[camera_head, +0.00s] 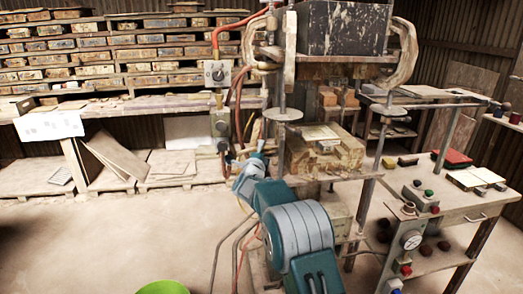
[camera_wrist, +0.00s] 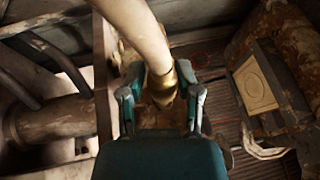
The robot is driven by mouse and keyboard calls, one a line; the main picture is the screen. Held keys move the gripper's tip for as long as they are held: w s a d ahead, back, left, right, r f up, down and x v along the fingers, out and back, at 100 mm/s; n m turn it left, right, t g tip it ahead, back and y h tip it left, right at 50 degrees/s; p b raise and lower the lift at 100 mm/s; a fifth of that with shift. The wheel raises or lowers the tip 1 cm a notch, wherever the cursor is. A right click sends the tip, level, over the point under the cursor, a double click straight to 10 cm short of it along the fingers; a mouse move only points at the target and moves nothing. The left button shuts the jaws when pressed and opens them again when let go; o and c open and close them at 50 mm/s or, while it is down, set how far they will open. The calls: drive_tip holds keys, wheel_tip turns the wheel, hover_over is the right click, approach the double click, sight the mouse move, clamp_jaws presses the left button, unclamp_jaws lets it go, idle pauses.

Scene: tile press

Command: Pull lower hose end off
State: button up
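In the wrist view a thick pale hose (camera_wrist: 140,30) comes down from the top and ends in a brass fitting (camera_wrist: 163,85). My gripper (camera_wrist: 160,78) has its two teal and grey fingers on either side of this end. The right finger is very close to the brass, and I cannot tell whether it touches. A narrow gap shows at the left finger, so the fingers look open around the hose end. What lies under the fitting is hidden by my gripper. In the head view my gripper (camera_head: 247,172) is beside the press, left of its wooden block (camera_head: 325,158); the hose end cannot be made out there.
A side table (camera_head: 465,208) with buttons and a gauge stands at right. A green bowl (camera_head: 163,287) is on the floor in front. Open floor lies at left.

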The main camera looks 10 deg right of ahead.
clamp_jaws()
drive_tip(key=shift+a+f, duration=0.15)
drive_tip(key=shift+a, duration=1.45)
drive_tip(key=o, duration=0.8)
unclamp_jaws()
drive_tip(key=shift+s+a, duration=0.1)
drive_tip(key=v, duration=1.1)
drive_tip(key=shift+s+a+f, duration=0.1)
drive_tip(key=shift+s+a, duration=0.1)
drive_tip(key=shift+s, duration=0.1)
